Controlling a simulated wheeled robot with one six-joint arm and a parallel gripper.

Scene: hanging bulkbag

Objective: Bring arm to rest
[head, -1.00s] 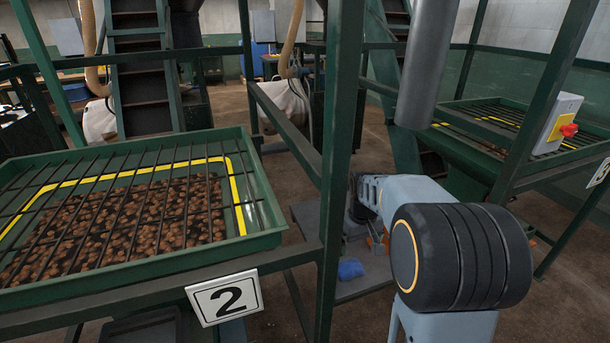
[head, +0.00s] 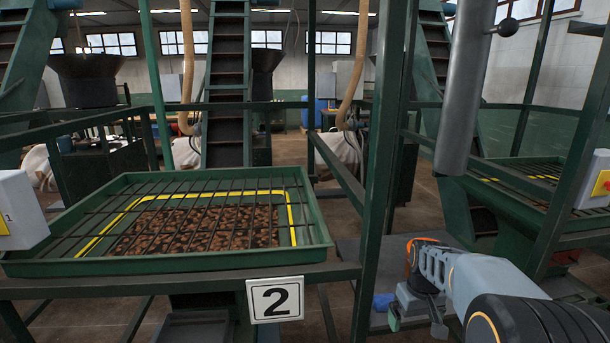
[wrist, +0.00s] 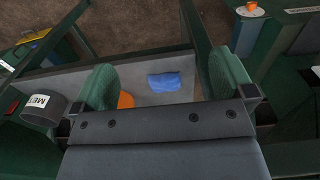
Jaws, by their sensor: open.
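My arm reaches forward at the lower right of the head view. My gripper (head: 418,318) is at its far end, low and just right of the green post beside the tray marked 2. In the wrist view my gripper (wrist: 158,92) shows two green-padded fingers set wide apart, with nothing held between them. A blue object (wrist: 171,81) lies on a grey surface beyond the fingers. The same blue object (head: 383,302) shows left of my gripper in the head view.
A green tray (head: 165,263) with a bar grid and brown nuts stands left, above a number 2 sign (head: 275,299). A green post (head: 378,190) stands close to my gripper. A grey pipe (head: 463,100) hangs above my arm. Another gridded tray (head: 530,170) is at right.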

